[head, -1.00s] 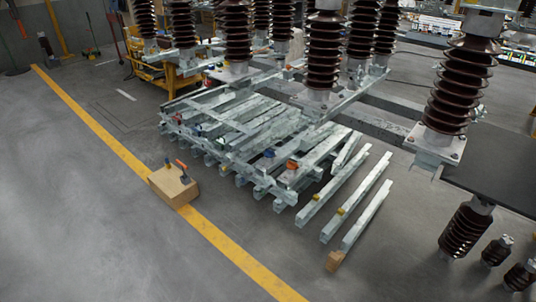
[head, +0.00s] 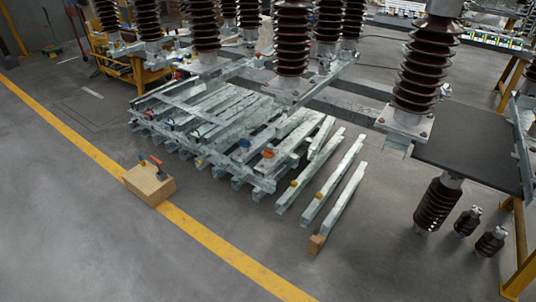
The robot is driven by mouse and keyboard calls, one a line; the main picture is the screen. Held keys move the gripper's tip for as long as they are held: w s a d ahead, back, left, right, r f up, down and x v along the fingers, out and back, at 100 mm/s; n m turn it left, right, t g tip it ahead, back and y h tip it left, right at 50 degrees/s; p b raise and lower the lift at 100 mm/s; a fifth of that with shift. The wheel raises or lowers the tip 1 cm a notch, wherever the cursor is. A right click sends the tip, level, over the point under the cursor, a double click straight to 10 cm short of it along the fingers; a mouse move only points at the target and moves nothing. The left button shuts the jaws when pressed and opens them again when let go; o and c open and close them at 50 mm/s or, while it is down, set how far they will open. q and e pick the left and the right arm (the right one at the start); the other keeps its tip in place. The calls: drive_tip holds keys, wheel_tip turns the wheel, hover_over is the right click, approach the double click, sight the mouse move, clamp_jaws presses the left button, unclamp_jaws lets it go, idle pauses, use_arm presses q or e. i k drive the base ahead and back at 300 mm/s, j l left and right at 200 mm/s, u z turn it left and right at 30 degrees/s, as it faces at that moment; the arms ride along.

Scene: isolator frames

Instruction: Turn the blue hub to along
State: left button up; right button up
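A small blue piece (head: 245,143), which looks like the blue hub, sits on the pale metal beams of the stacked frames (head: 190,125) in the middle of the head view. It is too small to tell which way it is turned. An orange piece (head: 268,153) sits just to its right on a neighbouring beam. Neither of my grippers is in view.
Brown ribbed insulators (head: 290,40) stand over the frames. Three loose beams (head: 343,200) lie on the floor at right, near a wooden block (head: 317,244). A cardboard box (head: 149,184) with tools stands by the yellow floor line (head: 220,250). The left foreground floor is clear.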

sight(243, 143)
drive_tip(key=i+j, duration=0.2)
drive_tip(key=i, duration=0.3)
drive_tip(key=i+j, duration=0.2)
drive_tip(key=i, duration=0.35)
